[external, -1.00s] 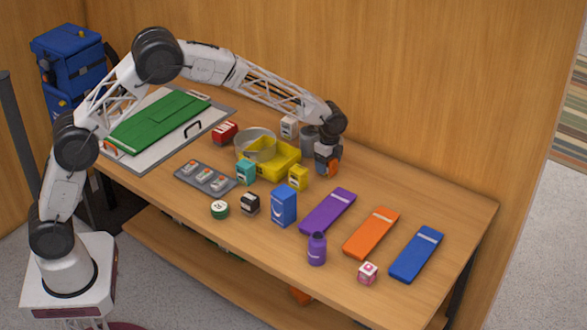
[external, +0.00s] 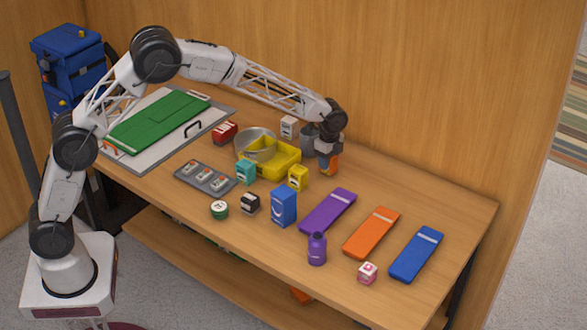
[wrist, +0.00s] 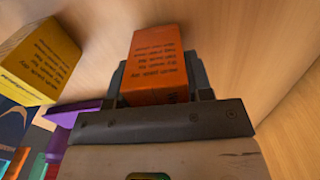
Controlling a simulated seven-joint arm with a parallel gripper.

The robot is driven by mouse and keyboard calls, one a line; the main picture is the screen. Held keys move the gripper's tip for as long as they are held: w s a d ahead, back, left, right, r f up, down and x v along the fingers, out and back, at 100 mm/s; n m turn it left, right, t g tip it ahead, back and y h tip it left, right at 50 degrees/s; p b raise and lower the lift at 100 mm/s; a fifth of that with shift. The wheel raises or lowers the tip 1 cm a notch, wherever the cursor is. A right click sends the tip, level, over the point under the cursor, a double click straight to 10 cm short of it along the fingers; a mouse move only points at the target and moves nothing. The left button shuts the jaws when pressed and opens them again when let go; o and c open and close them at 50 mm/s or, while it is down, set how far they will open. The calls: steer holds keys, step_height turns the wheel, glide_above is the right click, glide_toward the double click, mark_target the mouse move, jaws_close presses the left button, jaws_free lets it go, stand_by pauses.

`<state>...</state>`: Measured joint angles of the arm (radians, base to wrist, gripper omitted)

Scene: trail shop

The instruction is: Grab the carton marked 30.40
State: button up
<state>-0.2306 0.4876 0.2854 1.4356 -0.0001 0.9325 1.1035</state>
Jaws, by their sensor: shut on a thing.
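My gripper (external: 330,160) is at the back of the table, to the right of the yellow tray. It is shut on an orange carton (wrist: 158,50), which sits between the two fingers in the wrist view. Dark print shows on the carton, but I cannot read a 30.40 marking. In the external view only a small orange part of the carton (external: 333,169) shows below the fingers. I cannot tell whether it still touches the table. Other small cartons stand about: yellow (external: 298,178), teal (external: 246,173), red (external: 224,132) and pale (external: 289,127).
A grey cup (external: 308,141) stands close left of my gripper, with the yellow tray (external: 285,168) and a metal pot (external: 257,135) further left. Purple (external: 329,211), orange (external: 371,233) and blue (external: 416,254) flat pieces lie at front right. The back right table is clear.

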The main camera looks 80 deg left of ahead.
step_height(320, 180, up, 9)
steer(key=shift+f, duration=0.1)
stand_by(0.4)
stand_by(0.5)
